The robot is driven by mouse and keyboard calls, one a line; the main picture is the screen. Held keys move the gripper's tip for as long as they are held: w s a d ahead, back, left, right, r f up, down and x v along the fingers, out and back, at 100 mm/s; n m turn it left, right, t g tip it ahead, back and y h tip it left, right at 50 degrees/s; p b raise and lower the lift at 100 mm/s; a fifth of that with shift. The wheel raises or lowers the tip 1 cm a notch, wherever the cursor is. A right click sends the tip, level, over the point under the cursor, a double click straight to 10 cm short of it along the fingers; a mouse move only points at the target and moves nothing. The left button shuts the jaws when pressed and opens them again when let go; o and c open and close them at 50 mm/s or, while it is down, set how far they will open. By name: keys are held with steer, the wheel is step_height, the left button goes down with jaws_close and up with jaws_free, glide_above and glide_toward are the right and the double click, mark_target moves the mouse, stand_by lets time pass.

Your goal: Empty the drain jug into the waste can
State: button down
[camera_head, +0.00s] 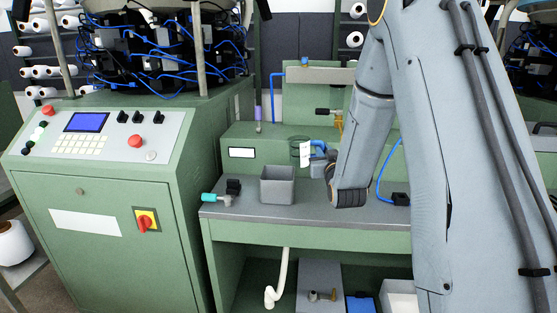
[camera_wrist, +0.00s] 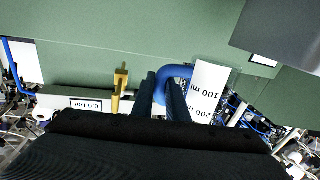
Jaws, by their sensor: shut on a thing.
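My gripper (camera_head: 318,158) is shut on the blue handle (camera_wrist: 177,72) of the drain jug, to the right of and above the waste can in the head view. The jug's white scale strip (camera_wrist: 207,90), marked 100 ml and 200, shows beside my fingers in the wrist view. In the head view the jug (camera_head: 305,154) is small, pale and partly hidden, so its contents and exact tilt cannot be told. The waste can (camera_head: 277,187), a grey open-topped square bin, stands upright on the machine's grey ledge. The jug appears apart from it.
A teal-handled valve (camera_head: 212,198) and a small black block (camera_head: 233,186) sit left of the can. A brass fitting (camera_head: 339,123) stands behind my wrist. A pale hose (camera_head: 277,280) hangs below the ledge. My arm hides the ledge's right part.

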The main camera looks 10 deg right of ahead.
mark_target(322, 141)
steer(key=shift+a+r+m+p, duration=0.1)
steer(key=shift+r+m+p, duration=0.3)
steer(key=shift+r+p, duration=1)
steer(key=shift+r, duration=0.1)
